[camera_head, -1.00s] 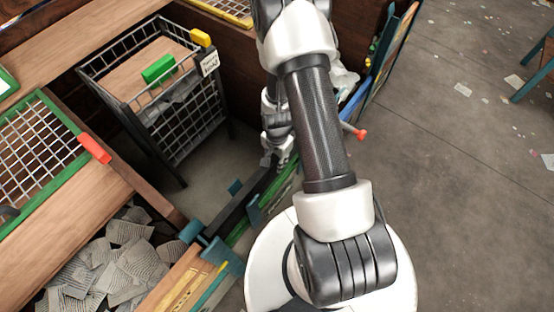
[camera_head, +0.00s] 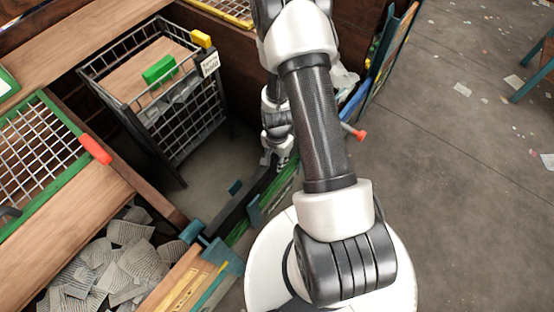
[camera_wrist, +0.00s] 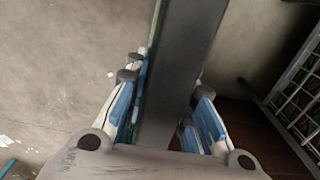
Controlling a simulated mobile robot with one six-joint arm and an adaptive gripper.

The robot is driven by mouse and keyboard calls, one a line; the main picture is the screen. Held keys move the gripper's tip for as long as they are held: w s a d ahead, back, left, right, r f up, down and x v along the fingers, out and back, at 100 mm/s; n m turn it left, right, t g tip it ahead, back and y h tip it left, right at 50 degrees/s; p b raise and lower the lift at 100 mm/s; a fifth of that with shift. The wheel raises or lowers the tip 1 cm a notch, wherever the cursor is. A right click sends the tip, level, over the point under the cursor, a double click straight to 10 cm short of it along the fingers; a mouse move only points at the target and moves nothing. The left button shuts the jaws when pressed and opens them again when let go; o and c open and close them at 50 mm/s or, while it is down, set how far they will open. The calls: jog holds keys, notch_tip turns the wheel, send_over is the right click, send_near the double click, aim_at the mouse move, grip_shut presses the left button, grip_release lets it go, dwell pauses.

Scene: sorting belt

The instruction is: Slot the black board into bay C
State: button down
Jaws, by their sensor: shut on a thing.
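The black board (camera_wrist: 185,60) is a long dark slab between the two blue-padded fingers of my gripper (camera_wrist: 168,92) in the wrist view. My gripper is shut on it. The board runs up out of the top of that view, and its far end is out of sight. In the head view my gripper (camera_head: 277,153) is partly hidden behind my arm. A long dark strip (camera_head: 232,210) slants down and left from it, with teal clips beside it. I cannot make out a mark for bay C in either view.
A wire cart (camera_head: 190,130) with a green block (camera_head: 158,69) stands at the upper left. A green-framed mesh (camera_head: 45,150) and a bin of crumpled grey scraps (camera_head: 110,265) are on the left. The grey floor (camera_head: 460,190) on the right is mostly clear, with paper bits.

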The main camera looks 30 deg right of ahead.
notch_tip(320, 180, up, 19)
jog(key=p, duration=1.3)
jog(key=shift+r, duration=0.15)
